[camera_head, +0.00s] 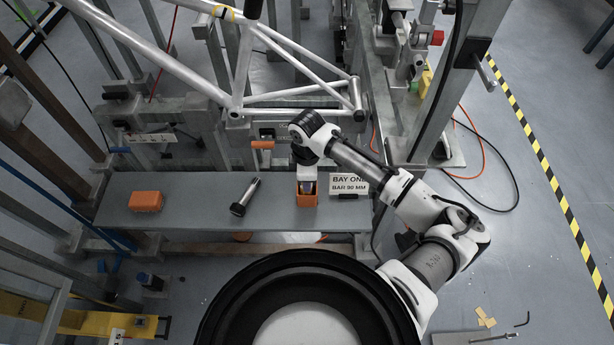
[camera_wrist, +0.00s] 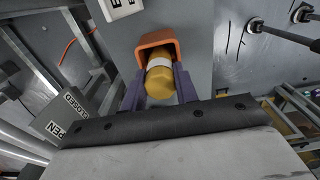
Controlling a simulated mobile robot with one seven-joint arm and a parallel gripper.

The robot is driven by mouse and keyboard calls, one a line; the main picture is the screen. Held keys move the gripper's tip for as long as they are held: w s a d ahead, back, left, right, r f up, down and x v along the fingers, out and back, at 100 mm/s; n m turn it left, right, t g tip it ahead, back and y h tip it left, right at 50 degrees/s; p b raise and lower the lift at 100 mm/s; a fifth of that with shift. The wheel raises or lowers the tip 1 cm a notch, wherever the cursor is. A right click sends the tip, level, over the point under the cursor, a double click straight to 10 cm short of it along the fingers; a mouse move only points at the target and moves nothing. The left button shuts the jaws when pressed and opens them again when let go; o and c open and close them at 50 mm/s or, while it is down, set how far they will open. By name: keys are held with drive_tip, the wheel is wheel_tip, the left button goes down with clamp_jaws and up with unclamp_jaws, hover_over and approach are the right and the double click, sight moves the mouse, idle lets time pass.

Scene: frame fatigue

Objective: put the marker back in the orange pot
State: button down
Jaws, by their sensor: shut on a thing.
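The orange pot (camera_head: 308,200) stands on the grey bench, left of a white sign. My gripper (camera_head: 307,184) is directly over it, pointing down. In the wrist view, the purple fingers of my gripper (camera_wrist: 159,82) are shut on the yellow marker (camera_wrist: 160,84), which has a white band. The orange pot also shows in the wrist view (camera_wrist: 156,39), its rim wrapping around the marker's far end. The marker seems to be at least partly within the pot's mouth. How deep it sits is hidden.
The grey bench (camera_head: 190,222) also holds an orange block (camera_head: 146,201) at left and a dark-headed metal cylinder (camera_head: 244,196) in the middle. The white sign (camera_head: 349,185) is close on the pot's right. A silver bike frame (camera_head: 236,98) stands behind the bench.

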drive_tip(key=c, duration=1.1)
unclamp_jaws()
drive_tip(key=shift+f, duration=0.2)
